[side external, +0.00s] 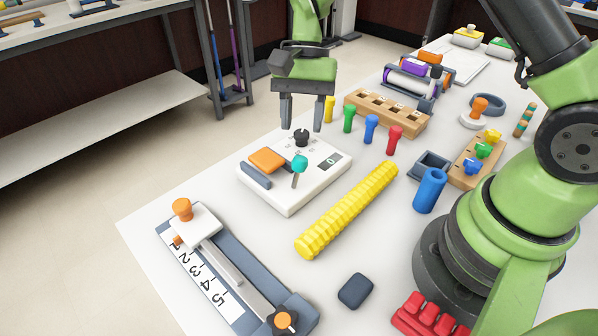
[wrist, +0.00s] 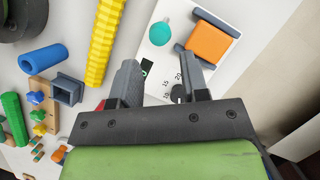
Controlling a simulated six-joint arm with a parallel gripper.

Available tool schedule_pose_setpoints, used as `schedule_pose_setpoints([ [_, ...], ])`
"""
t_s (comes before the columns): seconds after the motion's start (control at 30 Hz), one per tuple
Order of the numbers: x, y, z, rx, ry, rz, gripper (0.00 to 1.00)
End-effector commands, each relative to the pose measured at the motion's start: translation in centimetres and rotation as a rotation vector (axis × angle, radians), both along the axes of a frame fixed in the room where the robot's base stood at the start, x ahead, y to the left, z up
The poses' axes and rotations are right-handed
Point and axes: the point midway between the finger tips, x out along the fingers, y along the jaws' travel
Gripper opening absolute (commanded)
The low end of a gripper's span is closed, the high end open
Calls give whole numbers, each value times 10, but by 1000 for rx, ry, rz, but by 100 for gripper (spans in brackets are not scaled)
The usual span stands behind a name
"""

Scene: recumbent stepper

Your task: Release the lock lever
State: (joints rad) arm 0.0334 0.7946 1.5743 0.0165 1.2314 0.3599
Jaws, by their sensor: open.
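The white stepper unit (side external: 312,189) sits on the table, with an orange pedal (side external: 267,160), a black dial (side external: 301,138) and a small display. A lever with a teal ball knob (side external: 299,163) stands up from its front. In the wrist view the teal knob (wrist: 160,34) lies beyond my fingertips, with the orange pedal (wrist: 212,43) to its right. My gripper (side external: 302,124) is open, pointing down above the back of the unit near the dial, apart from the teal knob. In the wrist view my gripper (wrist: 163,70) is empty; the dial is partly hidden by a finger.
A yellow ribbed roller (side external: 347,210) lies right of the unit. Coloured pegs stand before a wooden block (side external: 388,112) behind it. A numbered slider board (side external: 224,268) with orange knobs is at the front left. A blue cylinder (side external: 430,190) stands near my base.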

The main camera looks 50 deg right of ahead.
Motion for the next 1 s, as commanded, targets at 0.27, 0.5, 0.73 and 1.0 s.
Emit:
schedule_pose_setpoints([
  [0.27,-9,11,-35,0,10,1,41],
  [0.5,-19,25,-75,-1,9,1,41],
  [0.73,-22,30,-92,-2,4,1,41],
  [1.0,-22,31,-92,-2,3,0,41],
])
